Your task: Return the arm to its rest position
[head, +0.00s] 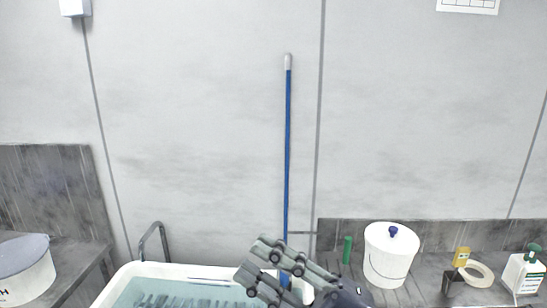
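My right gripper (255,264) is at the bottom centre, in front of the tub's right part. Its two grey jointed fingers point up and to the left. They stand apart with nothing held between them. Part of my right arm shows at the bottom edge, just right of the tub. My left gripper and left arm are not in view.
A white tub (126,272) of pale green liquid is below the gripper. A blue pole (287,150) leans on the wall behind. The right counter holds a white lidded bucket (388,262), green cylinder (347,250), tape roll (480,274) and bottle (522,272). Another container (27,272) stands left.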

